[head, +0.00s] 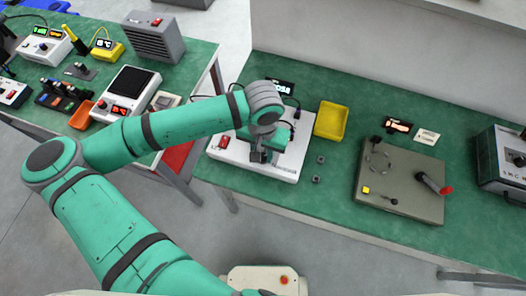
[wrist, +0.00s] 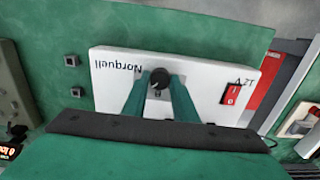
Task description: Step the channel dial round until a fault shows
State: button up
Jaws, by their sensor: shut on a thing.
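The white unit lettered "Norquell" and "12 V" (wrist: 205,65) lies on the green bench; it also shows in the head view (head: 285,173), partly under my arm. Its round black dial (wrist: 158,78) stands near the middle of its face. My gripper (wrist: 158,90) has its two green fingers shut on the dial, one on each side. In the head view the gripper (head: 262,154) hides the dial. A dark display (head: 279,87) stands behind the unit, partly covered by my arm; I cannot read it. The red rocker switch (wrist: 231,94) sits near one end of the unit.
A yellow tray (head: 330,121) and two small dark square pieces (head: 318,168) lie right of the unit. Farther right are a grey-green plate with levers (head: 400,205) and a grey box (head: 502,160). A second bench with instruments (head: 125,95) stands left, across a gap.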

jog(key=o, duration=1)
jog(key=shift+w+a, duration=0.1)
jog(key=shift+a, duration=0.05)
jog(key=shift+o, duration=0.2)
jog(key=shift+r, duration=0.1)
notch_tip(320, 180, up, 11)
jog(key=shift+f, duration=0.2)
